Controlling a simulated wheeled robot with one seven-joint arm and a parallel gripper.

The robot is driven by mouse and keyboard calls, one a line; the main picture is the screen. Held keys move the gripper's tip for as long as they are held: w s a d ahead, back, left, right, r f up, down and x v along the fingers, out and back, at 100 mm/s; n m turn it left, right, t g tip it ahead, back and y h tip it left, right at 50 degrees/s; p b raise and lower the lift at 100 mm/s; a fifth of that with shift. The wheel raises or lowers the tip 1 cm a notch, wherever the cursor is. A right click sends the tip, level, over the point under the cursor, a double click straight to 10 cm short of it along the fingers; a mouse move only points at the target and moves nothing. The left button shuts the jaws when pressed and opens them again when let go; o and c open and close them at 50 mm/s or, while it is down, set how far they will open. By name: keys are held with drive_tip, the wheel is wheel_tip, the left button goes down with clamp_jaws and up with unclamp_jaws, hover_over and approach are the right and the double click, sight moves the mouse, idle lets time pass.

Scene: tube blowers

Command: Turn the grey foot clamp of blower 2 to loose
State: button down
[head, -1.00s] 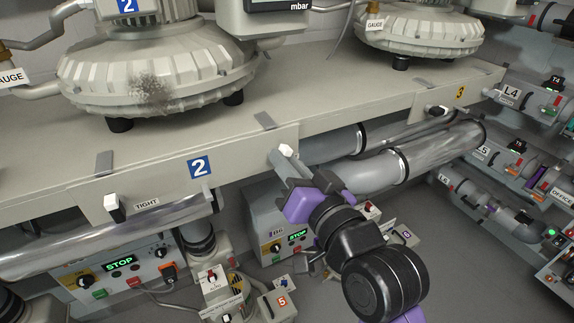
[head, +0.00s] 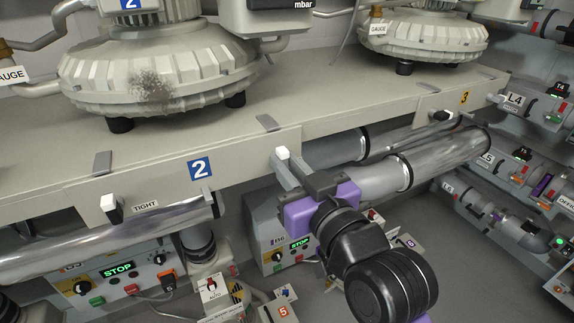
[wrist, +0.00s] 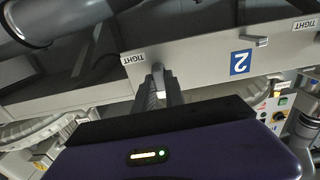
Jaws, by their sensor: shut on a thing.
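Blower 2 (head: 165,75) stands on the beige shelf, with a blue 2 plate (head: 199,168) on the front face below it. My gripper (head: 305,182) is at the right end of this face, shut on the grey foot clamp (head: 283,156), whose pale end shows beyond the fingers. The fingers hide much of its lever. The wrist view is upside down and shows the clamp (wrist: 158,72) between the fingertips, beside a TIGHT label (wrist: 133,58). The other foot clamp (head: 111,208), with a dark lever, is at the left beside its TIGHT label (head: 145,206).
A large silver pipe (head: 370,182) runs close behind and right of my gripper. Control boxes with green STOP displays (head: 118,269) stand below the shelf. Blower 3 (head: 425,40) is at the back right. Valves and pipes line the right wall.

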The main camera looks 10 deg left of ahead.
drive_tip(key=shift+f, duration=0.1)
drive_tip(key=c, duration=1.4)
unclamp_jaws()
drive_tip(key=b+v, duration=0.1)
drive_tip(key=v, duration=0.6)
drive_tip(key=shift+s+d, duration=0.25)
drive_tip(key=shift+s, duration=0.1)
